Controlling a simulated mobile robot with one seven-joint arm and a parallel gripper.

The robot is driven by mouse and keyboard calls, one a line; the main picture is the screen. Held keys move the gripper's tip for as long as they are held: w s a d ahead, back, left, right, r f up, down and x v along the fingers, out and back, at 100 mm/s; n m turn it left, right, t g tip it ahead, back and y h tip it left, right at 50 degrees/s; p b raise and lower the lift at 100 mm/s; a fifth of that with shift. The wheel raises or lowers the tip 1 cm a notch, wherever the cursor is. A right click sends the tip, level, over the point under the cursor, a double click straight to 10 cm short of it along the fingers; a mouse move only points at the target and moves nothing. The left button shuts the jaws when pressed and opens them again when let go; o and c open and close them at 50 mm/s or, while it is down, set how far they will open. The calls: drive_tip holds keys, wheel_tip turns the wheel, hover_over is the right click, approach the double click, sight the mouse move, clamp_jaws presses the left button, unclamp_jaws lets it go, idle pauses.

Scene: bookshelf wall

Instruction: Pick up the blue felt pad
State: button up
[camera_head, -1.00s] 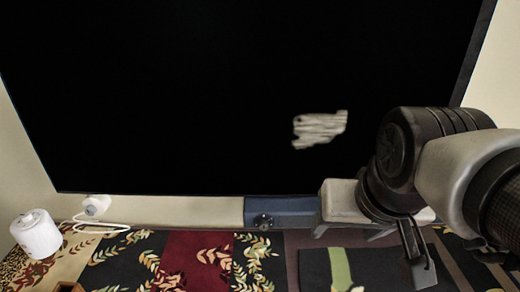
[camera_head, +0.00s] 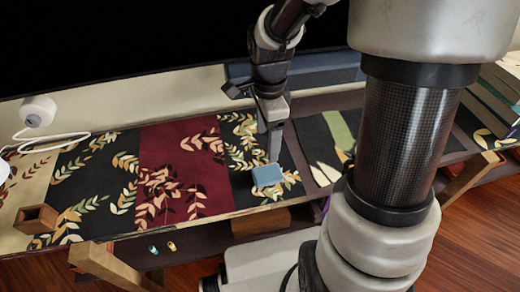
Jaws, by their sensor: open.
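The blue felt pad (camera_head: 267,176) is a small light-blue block on the patterned runner, near its front edge. My gripper (camera_head: 274,148) points down just behind and above the pad in the picture. Its jaws are open, and its fingers look nearly edge-on. I cannot tell whether a fingertip touches the pad.
A small wooden open box (camera_head: 36,218) stands at the left on the runner (camera_head: 190,170). A white device (camera_head: 38,111) with a cable lies behind it. A dark screen (camera_head: 120,40) rises behind. My arm fills the right middle.

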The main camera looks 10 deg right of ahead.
drive_tip(key=b, duration=0.2)
hover_over(268, 173)
drive_tip(key=f, duration=0.5)
drive_tip(key=w+f, duration=0.1)
drive_tip(key=f, duration=0.2)
drive_tip(key=shift+a+f, duration=0.15)
drive_tip(key=shift+f, duration=0.15)
drive_tip(key=f, duration=0.1)
drive_tip(key=f+b, duration=0.1)
drive_tip(key=f, duration=0.1)
drive_tip(key=f+b, duration=0.1)
drive_tip(key=f, duration=0.1)
drive_tip(key=shift+s+f, duration=0.15)
drive_tip(key=shift+s, duration=0.25)
drive_tip(key=c, duration=1.1)
wheel_tip(268, 173, up, 10)
drive_tip(key=p, duration=0.3)
drive_tip(key=shift+c, duration=0.2)
